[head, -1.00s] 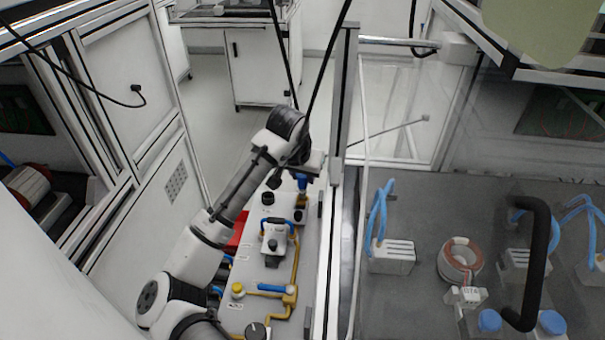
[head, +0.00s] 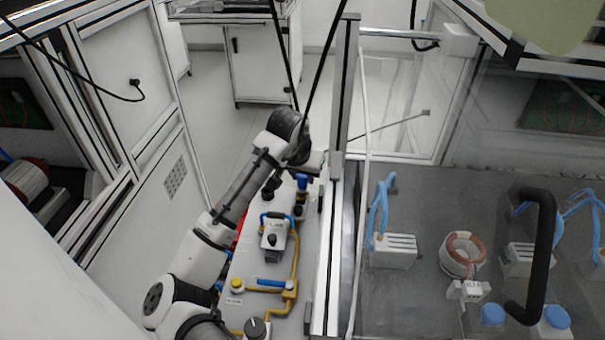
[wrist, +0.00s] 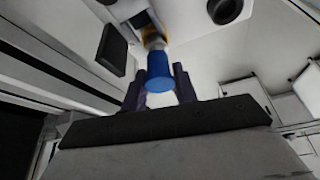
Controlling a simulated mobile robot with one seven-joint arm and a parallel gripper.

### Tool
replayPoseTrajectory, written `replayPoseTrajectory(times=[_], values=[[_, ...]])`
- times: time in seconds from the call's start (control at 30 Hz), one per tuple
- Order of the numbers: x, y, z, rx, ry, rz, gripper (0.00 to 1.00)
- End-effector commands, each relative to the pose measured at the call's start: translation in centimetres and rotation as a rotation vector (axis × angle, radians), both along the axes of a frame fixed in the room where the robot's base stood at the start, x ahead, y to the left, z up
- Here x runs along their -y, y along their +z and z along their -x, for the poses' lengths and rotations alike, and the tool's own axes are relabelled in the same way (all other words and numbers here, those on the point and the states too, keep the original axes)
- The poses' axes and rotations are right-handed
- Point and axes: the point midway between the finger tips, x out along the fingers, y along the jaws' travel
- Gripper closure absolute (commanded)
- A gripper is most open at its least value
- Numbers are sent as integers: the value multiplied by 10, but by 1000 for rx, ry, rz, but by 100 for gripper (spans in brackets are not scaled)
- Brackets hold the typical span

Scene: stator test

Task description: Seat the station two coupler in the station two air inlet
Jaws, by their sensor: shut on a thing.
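My gripper (wrist: 160,82) is shut on the blue coupler (wrist: 162,70), with one dark finger on each side of it. In the head view the blue coupler (head: 301,181) shows below my gripper, at the far end of the station panel (head: 240,306). The coupler's grey metal end points away from the wrist, toward a yellow fitting (wrist: 152,35), which seems to be the air inlet. In the head view a dark fitting (head: 298,212) on the yellow pipe lies just below the coupler. The coupler hides the contact point, so I cannot tell whether it is seated.
A grey valve unit with a blue handle (head: 272,238), a yellow knob (head: 237,283) and a black dial (head: 256,328) stand on the panel nearer me. A frame post (head: 340,150) rises close to the right. A copper-wound stator (head: 463,255) sits on the bench beyond.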

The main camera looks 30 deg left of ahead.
Motion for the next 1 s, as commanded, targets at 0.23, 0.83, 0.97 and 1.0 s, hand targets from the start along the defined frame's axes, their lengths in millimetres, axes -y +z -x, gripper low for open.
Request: replayPoseTrajectory(times=[0.23,0.83,0.97,1.0], values=[[0,-1,0,1,0,0,96],[0,-10,0,1,0,1,96],[0,-10,0,1,0,0,61],[0,-10,0,1,0,0,55]])
